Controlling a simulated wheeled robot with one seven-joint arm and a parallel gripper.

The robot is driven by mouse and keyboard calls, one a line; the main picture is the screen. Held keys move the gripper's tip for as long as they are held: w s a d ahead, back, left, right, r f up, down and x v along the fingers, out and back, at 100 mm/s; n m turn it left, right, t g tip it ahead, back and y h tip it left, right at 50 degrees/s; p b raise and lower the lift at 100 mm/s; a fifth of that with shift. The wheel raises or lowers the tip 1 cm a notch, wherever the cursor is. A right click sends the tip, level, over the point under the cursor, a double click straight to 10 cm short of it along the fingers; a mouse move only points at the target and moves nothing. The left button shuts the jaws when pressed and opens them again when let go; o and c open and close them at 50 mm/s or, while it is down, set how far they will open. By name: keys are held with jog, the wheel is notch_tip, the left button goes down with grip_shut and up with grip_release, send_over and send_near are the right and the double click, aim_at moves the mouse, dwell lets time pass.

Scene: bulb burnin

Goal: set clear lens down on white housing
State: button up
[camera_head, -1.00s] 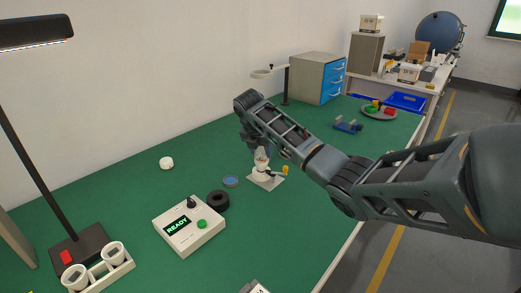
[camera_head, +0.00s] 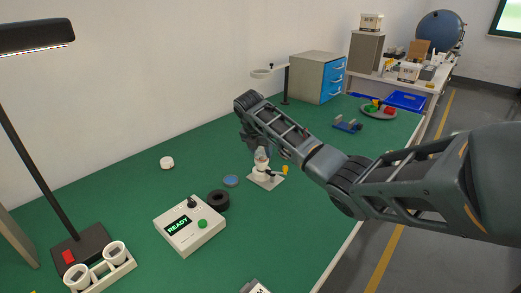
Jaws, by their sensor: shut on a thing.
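The white housing (camera_head: 262,173) stands on a small pale base plate with a yellow-knobbed part at its right, near the middle of the green table. The clear lens (camera_head: 261,155) is at the top of the housing, under my gripper (camera_head: 260,149). My gripper points down and is shut on the lens. The arm hides part of the fingers, and I cannot tell whether the lens touches the housing.
A blue-topped disc (camera_head: 231,181), a black ring (camera_head: 218,200) and a white box reading READY (camera_head: 189,226) lie to the left. A ring stand (camera_head: 286,85) and drawer cabinet (camera_head: 317,77) stand behind. Open green table lies front right.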

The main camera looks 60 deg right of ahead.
jog(key=shift+f, duration=0.55)
dwell(0.5)
jog(key=o, duration=1.1)
jog(key=v, duration=0.7)
jog(key=shift+a+r+b, duration=0.15)
jog(key=shift+r+b, duration=0.25)
